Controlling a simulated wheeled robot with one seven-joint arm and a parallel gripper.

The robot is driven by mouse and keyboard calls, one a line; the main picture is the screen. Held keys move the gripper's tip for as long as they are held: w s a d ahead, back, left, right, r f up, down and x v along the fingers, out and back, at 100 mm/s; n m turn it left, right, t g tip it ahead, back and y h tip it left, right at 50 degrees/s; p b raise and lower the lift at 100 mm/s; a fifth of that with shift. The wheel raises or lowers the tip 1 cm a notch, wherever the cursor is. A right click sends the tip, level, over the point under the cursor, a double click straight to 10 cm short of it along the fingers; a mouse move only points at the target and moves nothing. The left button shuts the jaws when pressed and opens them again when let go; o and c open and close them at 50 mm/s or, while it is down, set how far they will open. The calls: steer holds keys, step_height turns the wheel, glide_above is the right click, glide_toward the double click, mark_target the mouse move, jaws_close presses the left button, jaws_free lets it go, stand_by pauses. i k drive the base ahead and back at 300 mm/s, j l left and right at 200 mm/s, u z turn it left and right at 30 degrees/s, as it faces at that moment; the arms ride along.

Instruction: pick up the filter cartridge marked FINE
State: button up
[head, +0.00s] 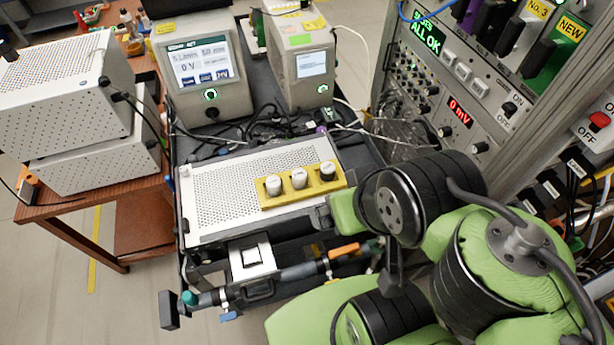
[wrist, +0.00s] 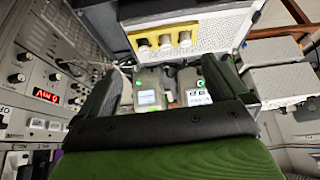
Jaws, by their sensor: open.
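Three small round cartridges stand upright in a row in a yellow holder (head: 318,189) on a white perforated box. They are the left cartridge (head: 273,185), the middle cartridge (head: 299,178) and the right cartridge (head: 327,171), which looks darker below its pale top. Their markings are too small to read, so I cannot tell which is FINE. The yellow holder (wrist: 160,53) also shows at the top of the wrist view. My gripper (wrist: 165,78) is open and empty in the wrist view, apart from the cartridges. In the head view my arm stands right of the holder and largely hides the gripper.
The perforated box (head: 215,200) sits on a dark cart. Two instruments with screens (head: 205,70) (head: 308,65) and tangled cables stand behind it. A control rack (head: 465,80) rises close on the right. A pipe assembly (head: 290,272) runs along the cart's front.

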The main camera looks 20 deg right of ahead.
mark_target(298, 175)
steer(key=l+u, duration=0.15)
steer(key=u, duration=0.3)
steer(key=l+u, duration=0.1)
steer(key=u, duration=0.3)
steer(key=k+l+u, duration=0.1)
steer(key=u, duration=0.35)
steer(key=l+u, duration=0.1)
steer(key=u, duration=0.35)
steer(key=k+u, duration=0.1)
steer(key=u, duration=0.35)
